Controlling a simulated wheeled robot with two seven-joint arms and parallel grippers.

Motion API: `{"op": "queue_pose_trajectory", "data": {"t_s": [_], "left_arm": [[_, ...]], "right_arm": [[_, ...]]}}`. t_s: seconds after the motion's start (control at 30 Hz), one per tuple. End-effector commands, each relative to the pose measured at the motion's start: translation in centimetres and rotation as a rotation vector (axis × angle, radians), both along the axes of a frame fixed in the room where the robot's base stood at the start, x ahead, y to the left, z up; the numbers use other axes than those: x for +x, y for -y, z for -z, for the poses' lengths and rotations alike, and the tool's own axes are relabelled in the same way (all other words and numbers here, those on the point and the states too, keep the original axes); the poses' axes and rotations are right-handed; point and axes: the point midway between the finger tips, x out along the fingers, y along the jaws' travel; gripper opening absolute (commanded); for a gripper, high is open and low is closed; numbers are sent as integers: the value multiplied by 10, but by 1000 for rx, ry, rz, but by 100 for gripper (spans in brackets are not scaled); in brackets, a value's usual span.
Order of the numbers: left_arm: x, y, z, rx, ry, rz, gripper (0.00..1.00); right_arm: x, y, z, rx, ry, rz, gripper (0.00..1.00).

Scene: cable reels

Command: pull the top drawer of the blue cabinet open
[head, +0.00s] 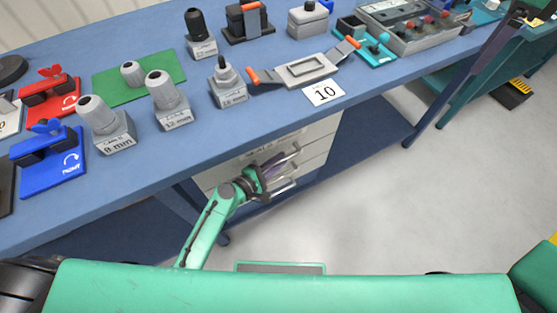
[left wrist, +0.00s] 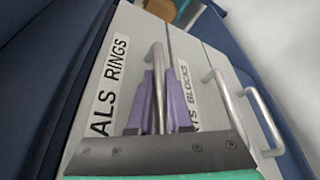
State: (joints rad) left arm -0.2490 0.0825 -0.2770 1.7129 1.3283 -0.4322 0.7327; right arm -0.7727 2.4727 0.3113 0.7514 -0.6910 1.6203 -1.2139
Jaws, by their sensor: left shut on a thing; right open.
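The cabinet (head: 318,140) sits under the blue bench, and its drawer fronts look pale grey. In the left wrist view the top drawer (left wrist: 137,38) has a label ending in "ALS RINGS" and a metal bar handle (left wrist: 156,56). My left gripper (head: 278,168) is at the cabinet front. In the left wrist view its purple fingers (left wrist: 160,98) are shut on that handle, one on each side of the bar. The top drawer looks about flush with the one below; a small gap cannot be ruled out. My right gripper is not in view.
Two lower drawers show bar handles, the middle one (left wrist: 228,108) and another (left wrist: 264,118), close beside my left gripper. The grey floor (head: 370,210) before the cabinet is clear.

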Motion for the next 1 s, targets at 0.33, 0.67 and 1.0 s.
{"op": "queue_pose_trajectory", "data": {"t_s": [0.33, 0.67, 1.0], "left_arm": [[0, 0, 1, 1, -2, 0, 0], [-7, 3, 2, 1, -3, 0, 0], [-57, 32, 4, 2, -8, 5, 0]], "right_arm": [[0, 0, 0, 0, 0, 0, 92], [0, 0, 0, 0, 0, 0, 92], [0, 0, 0, 0, 0, 0, 92]]}}
